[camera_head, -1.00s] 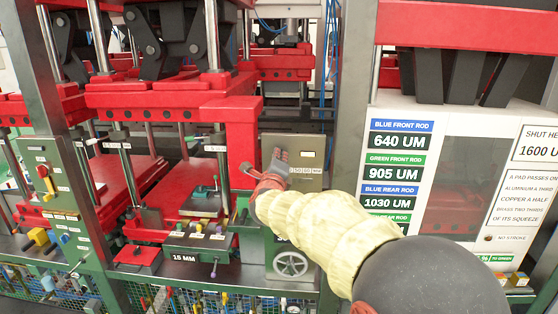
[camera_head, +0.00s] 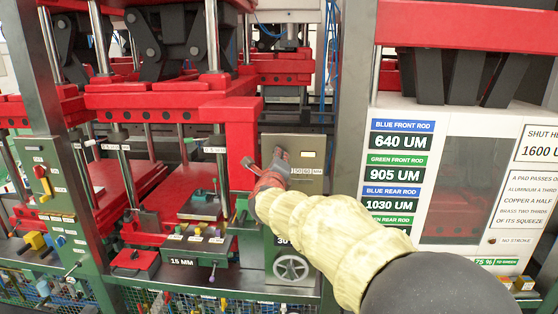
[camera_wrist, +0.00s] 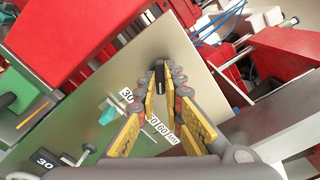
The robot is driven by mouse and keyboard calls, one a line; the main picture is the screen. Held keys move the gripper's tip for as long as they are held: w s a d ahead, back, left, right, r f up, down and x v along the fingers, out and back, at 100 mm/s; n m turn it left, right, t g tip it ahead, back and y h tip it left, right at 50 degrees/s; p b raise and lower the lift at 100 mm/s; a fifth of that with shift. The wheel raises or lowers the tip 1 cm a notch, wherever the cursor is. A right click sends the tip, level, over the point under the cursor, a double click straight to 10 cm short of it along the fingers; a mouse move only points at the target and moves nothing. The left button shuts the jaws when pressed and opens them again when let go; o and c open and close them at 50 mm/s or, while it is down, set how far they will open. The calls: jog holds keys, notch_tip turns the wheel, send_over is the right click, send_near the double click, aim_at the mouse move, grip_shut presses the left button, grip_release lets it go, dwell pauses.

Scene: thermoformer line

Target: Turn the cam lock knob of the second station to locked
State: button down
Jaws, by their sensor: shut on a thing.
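My gripper (camera_wrist: 160,90) is at the grey metal panel (camera_wrist: 200,110) in the wrist view, its yellow-padded fingers converging on a small dark knob (camera_wrist: 159,73). The fingers are shut on it and hide most of it, so I cannot tell its angle. In the head view my gripper (camera_head: 270,172) covers the knob in front of the grey panel (camera_head: 312,205). A scale strip with 30, 60 and MM (camera_wrist: 160,128) lies beside the fingers in the wrist view.
A teal knob (camera_wrist: 108,114) sits on the panel near the fingers. A spoked handwheel (camera_head: 291,268) is low on the panel, and a red press column (camera_head: 240,140) stands left of it. A grey post (camera_head: 350,110) and a white display cabinet (camera_head: 460,180) stand to the right.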

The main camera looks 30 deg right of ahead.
jog(key=shift+f+m+b, duration=0.15)
jog(key=shift+m+b, duration=0.55)
jog(key=shift+b, duration=0.3)
jog(key=shift+f+m+b, duration=0.15)
jog(key=shift+m+b, duration=1.05)
jog(key=shift+b, duration=0.65)
jog(key=shift+m, duration=0.3)
jog(key=shift+m+b, duration=0.4)
jog(key=shift+b, duration=0.65)
jog(key=shift+m+b, duration=0.7)
jog(key=shift+b, duration=0.15)
jog(key=shift+m, duration=0.3)
